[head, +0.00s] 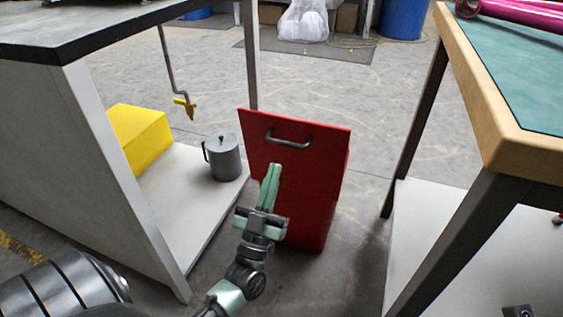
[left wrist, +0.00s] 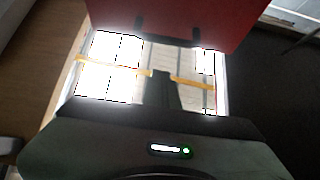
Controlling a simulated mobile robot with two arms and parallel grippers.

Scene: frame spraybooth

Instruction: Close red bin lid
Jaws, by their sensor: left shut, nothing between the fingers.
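The red bin (head: 310,225) stands on the floor between the two benches in the head view. Its flat red panel with a grey bar handle (head: 288,139) faces me and rises steeply; I cannot tell how far the lid is from shut. No bin opening shows. My left gripper (head: 273,170), with pale green fingers, is shut and empty. It overlaps the red panel below the handle; I cannot tell whether it touches. In the left wrist view a red panel (left wrist: 190,18) fills the top, beyond the dark fingers (left wrist: 165,88).
A grey bench with a low shelf (head: 190,225) stands left, holding a grey lidded pot (head: 223,158) and a yellow block (head: 140,137). A wood-edged green-topped bench (head: 485,110) stands right. Open floor (head: 340,90) lies behind the bin.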

